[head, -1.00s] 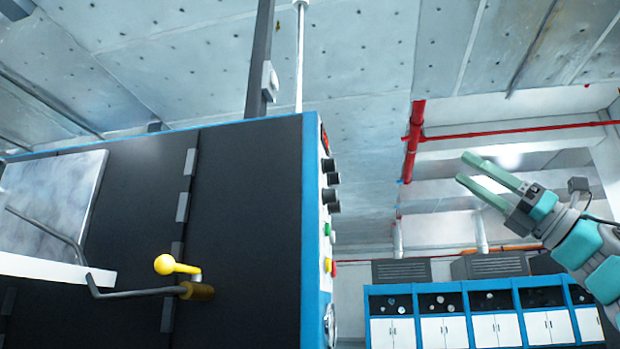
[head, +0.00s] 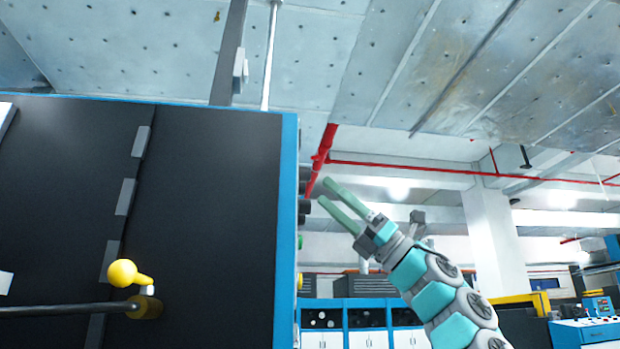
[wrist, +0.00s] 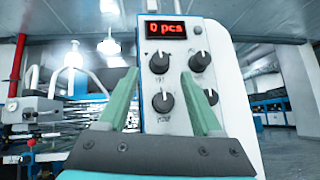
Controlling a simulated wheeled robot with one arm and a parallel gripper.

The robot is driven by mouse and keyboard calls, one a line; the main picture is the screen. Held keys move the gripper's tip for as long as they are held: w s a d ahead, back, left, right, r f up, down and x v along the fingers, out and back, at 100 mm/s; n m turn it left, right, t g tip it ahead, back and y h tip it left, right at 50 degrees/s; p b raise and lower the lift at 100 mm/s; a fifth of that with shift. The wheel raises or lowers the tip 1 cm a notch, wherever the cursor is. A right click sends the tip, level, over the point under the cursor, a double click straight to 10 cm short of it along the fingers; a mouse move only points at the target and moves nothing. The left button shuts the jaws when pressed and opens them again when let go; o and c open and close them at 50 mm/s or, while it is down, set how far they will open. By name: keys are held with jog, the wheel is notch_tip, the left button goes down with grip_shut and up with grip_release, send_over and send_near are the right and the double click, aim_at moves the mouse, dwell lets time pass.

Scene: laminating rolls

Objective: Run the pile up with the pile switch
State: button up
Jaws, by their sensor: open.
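My gripper (head: 324,191) is open and empty, its two green fingers raised beside the machine's right edge in the head view. In the wrist view the gripper (wrist: 160,74) faces a pale control panel (wrist: 226,75) with a red "0 pcs" display (wrist: 166,30). Below the display are black knobs: upper left (wrist: 159,62), upper right (wrist: 200,61), lower left (wrist: 163,102) and lower right (wrist: 210,97), the last partly behind a finger. Their labels are too blurred to tell which is the pile switch. The fingers appear apart from the knobs.
The dark machine body (head: 210,200) fills the left of the head view. A yellow-knobbed lever (head: 122,273) juts from it. Blue-framed cabinets (head: 365,317) stand behind my arm.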

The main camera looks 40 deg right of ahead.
aim_at(303, 174)
jog(key=p+x, duration=0.1)
jog(key=x, duration=0.4)
jog(key=shift+p, duration=0.35)
grip_shut()
